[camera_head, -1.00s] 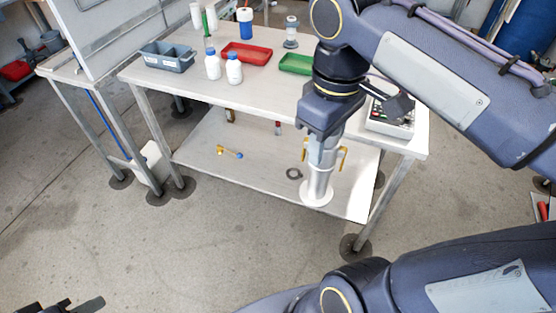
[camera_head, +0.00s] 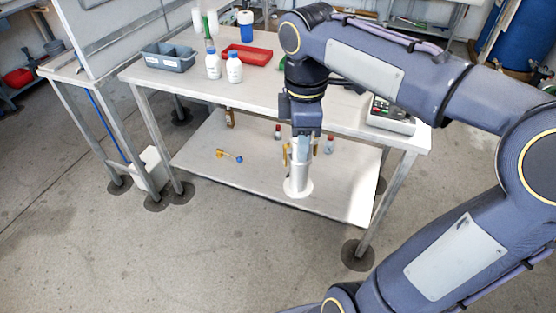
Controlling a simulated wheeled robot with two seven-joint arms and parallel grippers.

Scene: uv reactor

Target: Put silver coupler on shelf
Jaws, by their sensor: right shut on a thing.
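The silver coupler (camera_head: 298,183) is an upright metal cylinder with a wide pale flange at its lower end. My right gripper (camera_head: 300,152) points down and is shut on its upper part. The coupler appears over the lower shelf (camera_head: 256,172) of the metal table, right of its middle. I cannot tell whether the flange touches the shelf or hangs just above it. My left gripper is not in view.
The tabletop (camera_head: 190,88) above holds a grey bin (camera_head: 168,58), white bottles (camera_head: 234,68), a red tray (camera_head: 247,54) and a keypad device (camera_head: 391,115). The shelf's left part is mostly clear.

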